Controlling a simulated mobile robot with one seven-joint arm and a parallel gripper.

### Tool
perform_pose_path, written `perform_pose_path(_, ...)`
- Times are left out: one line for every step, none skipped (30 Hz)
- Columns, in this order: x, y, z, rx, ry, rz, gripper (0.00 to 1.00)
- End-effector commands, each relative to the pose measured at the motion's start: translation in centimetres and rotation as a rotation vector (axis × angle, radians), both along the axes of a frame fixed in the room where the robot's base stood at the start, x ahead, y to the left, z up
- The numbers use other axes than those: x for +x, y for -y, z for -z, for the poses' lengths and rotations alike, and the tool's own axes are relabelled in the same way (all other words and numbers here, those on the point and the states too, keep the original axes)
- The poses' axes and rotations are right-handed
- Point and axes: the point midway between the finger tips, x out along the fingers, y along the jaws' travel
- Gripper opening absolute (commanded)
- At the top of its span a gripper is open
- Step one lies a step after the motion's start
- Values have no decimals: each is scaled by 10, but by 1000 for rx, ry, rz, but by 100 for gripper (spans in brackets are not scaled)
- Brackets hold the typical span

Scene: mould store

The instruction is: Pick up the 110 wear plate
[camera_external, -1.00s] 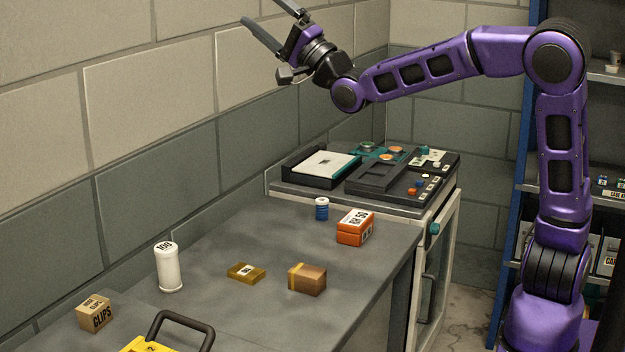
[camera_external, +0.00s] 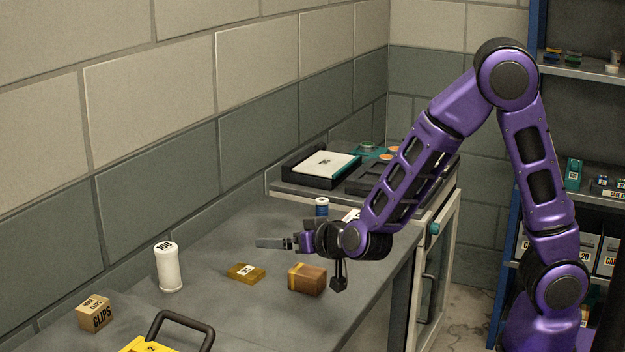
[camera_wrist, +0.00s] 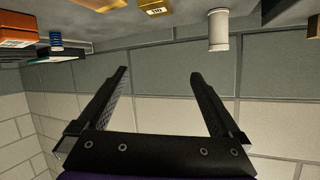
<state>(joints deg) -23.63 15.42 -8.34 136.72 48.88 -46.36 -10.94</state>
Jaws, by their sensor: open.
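The 110 wear plate is a small flat gold-brown block (camera_external: 246,273) with a white label, lying on the grey bench in the external view. In the wrist view it shows at the top edge (camera_wrist: 157,12), partly cut off, its label reading as 110. My gripper (camera_external: 258,243) is above the bench, fingers pointing left and roughly level, higher than the plate and apart from it. In the wrist view my gripper (camera_wrist: 163,80) has its fingers spread, with only wall and bench edge between them.
A brown box (camera_external: 307,280) with a yellow band stands right of the plate. A white cylinder (camera_external: 169,268) marked 100 stands left, with a CLIPS box (camera_external: 95,311) and yellow handled case (camera_external: 150,345) nearer. The wall (camera_external: 150,215) borders the bench.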

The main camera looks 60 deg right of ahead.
Motion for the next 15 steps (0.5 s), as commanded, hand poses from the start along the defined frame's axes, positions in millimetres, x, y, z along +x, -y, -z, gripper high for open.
perform_pose_path(-9,0,15,-25,-54,-7,100)
perform_pose_path(-13,-1,21,-41,-83,-14,100)
perform_pose_path(-19,-2,28,-58,-113,-25,100)
perform_pose_path(-22,-3,32,-69,-132,-31,100)
perform_pose_path(-24,-4,36,-77,-148,-36,100)
perform_pose_path(-26,-5,39,-85,-163,-42,100)
perform_pose_path(-27,-5,42,-90,-170,-46,100)
perform_pose_path(-26,-5,44,-93,-176,-48,100)
perform_pose_path(-24,-4,47,-95,-179,-50,100)
perform_pose_path(-21,-2,49,-95,-180,-49,100)
perform_pose_path(-17,-1,52,-96,-180,-48,100)
perform_pose_path(-10,2,56,-97,-180,-49,100)
perform_pose_path(-5,5,59,-97,-179,-48,100)
perform_pose_path(0,7,62,-97,-180,-47,100)
perform_pose_path(8,10,67,-96,-179,-48,100)
